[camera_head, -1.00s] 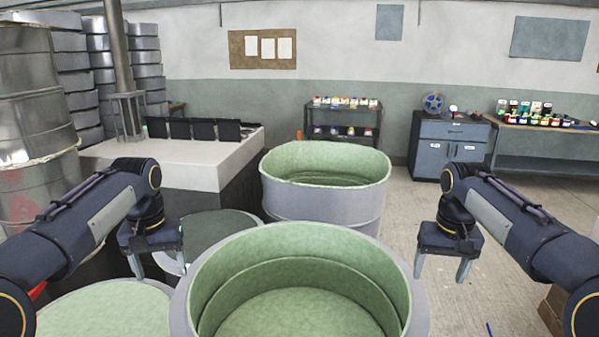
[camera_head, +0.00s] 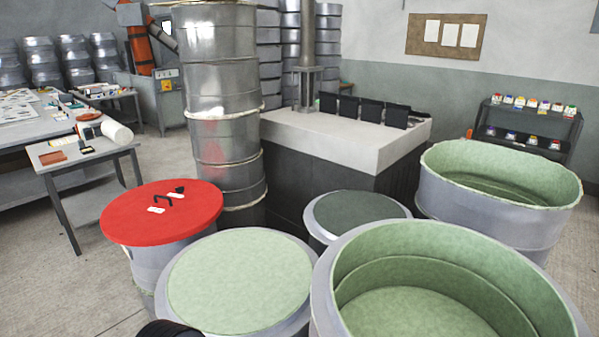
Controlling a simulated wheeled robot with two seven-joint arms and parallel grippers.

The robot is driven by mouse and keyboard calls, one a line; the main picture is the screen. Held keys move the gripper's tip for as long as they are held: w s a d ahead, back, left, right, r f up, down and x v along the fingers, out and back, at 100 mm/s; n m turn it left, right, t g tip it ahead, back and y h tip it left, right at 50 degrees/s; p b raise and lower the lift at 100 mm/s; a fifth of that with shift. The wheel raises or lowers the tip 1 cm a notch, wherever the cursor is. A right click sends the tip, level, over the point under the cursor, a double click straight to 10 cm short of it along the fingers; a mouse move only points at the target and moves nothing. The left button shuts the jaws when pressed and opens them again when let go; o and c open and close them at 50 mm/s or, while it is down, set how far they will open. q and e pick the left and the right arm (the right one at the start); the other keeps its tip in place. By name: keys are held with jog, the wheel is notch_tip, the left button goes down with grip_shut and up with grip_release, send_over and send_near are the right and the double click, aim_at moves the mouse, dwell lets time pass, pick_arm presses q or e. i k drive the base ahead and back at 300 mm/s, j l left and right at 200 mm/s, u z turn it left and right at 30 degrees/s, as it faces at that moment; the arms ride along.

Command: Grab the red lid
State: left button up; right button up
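The red lid (camera_head: 118,218) lies flat on top of a grey drum (camera_head: 152,262) at the lower left. It is round, with a black handle (camera_head: 170,195) and small white labels on its top. Nothing covers the lid. Neither of my grippers shows in the view now. A small dark piece at the bottom edge may be part of my arm.
A drum with a pale green top (camera_head: 240,280) stands beside the lid's drum, to its right. An open green-lined mould (camera_head: 440,262) is at lower right, another (camera_head: 500,210) behind it. A tall metal drum stack (camera_head: 222,110) stands behind the lid.

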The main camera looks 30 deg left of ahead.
aim_at(152, 215)
jog(key=u, duration=1.95)
jog(key=i+j+u, duration=0.1)
jog(key=j, duration=0.25)
jog(key=i+j+u, duration=0.15)
jog(key=j, duration=0.2)
jog(key=i+j+u, duration=0.1)
jog(key=i+j, duration=0.15)
jog(key=i+j+u, duration=0.15)
jog(key=i+j, duration=0.2)
jog(key=i, duration=0.15)
jog(key=i+j+u, duration=0.2)
jog(key=i, duration=0.3)
jog(key=i+j+u, duration=0.15)
jog(key=i+j, duration=0.2)
jog(key=i, duration=0.15)
jog(key=i+z, duration=0.2)
jog(key=i, duration=0.7)
jog(key=i+j+z, duration=0.2)
jog(key=i, duration=0.65)
jog(key=i+z, duration=0.5)
jog(key=i+j+z, duration=0.1)
jog(key=i+z, duration=0.6)
jog(key=z, duration=0.15)
jog(key=i+z, duration=0.25)
jog(key=z, duration=0.2)
jog(key=i+j+z, duration=0.1)
jog(key=i+z, duration=0.15)
jog(key=z, duration=0.15)
jog(key=i+j+z, duration=0.2)
jog(key=z, duration=0.25)
